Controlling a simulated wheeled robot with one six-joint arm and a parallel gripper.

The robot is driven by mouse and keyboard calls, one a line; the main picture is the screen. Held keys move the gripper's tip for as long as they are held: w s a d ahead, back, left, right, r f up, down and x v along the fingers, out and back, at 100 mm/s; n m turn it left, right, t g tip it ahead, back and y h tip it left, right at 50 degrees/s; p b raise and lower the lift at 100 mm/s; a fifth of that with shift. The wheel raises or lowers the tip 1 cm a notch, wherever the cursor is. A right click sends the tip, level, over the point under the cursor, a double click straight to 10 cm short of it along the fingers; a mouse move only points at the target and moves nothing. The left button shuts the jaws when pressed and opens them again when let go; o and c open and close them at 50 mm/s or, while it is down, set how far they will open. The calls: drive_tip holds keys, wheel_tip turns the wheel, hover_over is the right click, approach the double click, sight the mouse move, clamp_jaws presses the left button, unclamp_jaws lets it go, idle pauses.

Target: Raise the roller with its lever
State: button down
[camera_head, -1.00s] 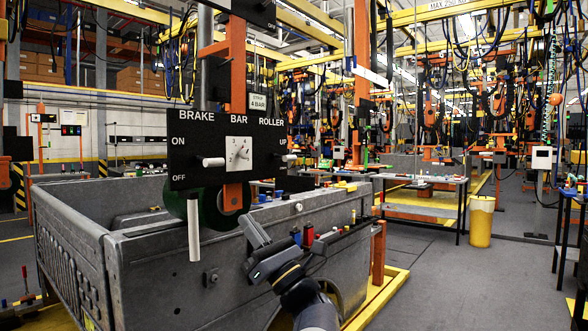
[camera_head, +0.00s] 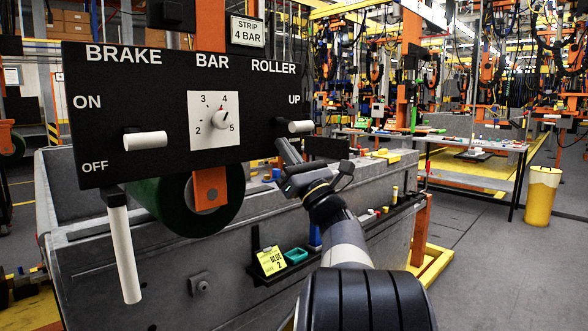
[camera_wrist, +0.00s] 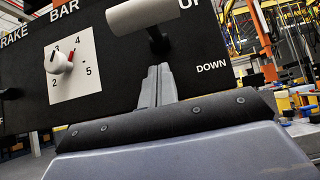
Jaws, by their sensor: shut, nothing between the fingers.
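The black control panel (camera_head: 170,170) carries a white roller lever (camera_head: 300,126) at its right end, by the words ROLLER and UP. In the wrist view the lever's white handle (camera_wrist: 145,14) sticks out level beside UP, with DOWN lower down. My gripper (camera_head: 284,152) is shut and empty. Its fingertips (camera_wrist: 158,78) are just below the lever in the wrist view; I cannot tell whether they touch it. In the head view the gripper hides the DOWN area. A dark green roller (camera_head: 160,205) is under the panel, partly hidden behind it.
The panel also has a white brake lever (camera_head: 145,140), a pressure dial (camera_head: 215,121) and a hanging white handle (camera_head: 123,250). Floor is clear at right, before a yellow bin (camera_head: 541,196).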

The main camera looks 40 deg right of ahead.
sight(291, 124)
drive_tip(key=shift+y, duration=0.3)
drive_tip(key=s+r, duration=0.2)
drive_tip(key=s, duration=0.1)
drive_tip(key=shift+s+d, duration=0.1)
drive_tip(key=shift+s, duration=0.2)
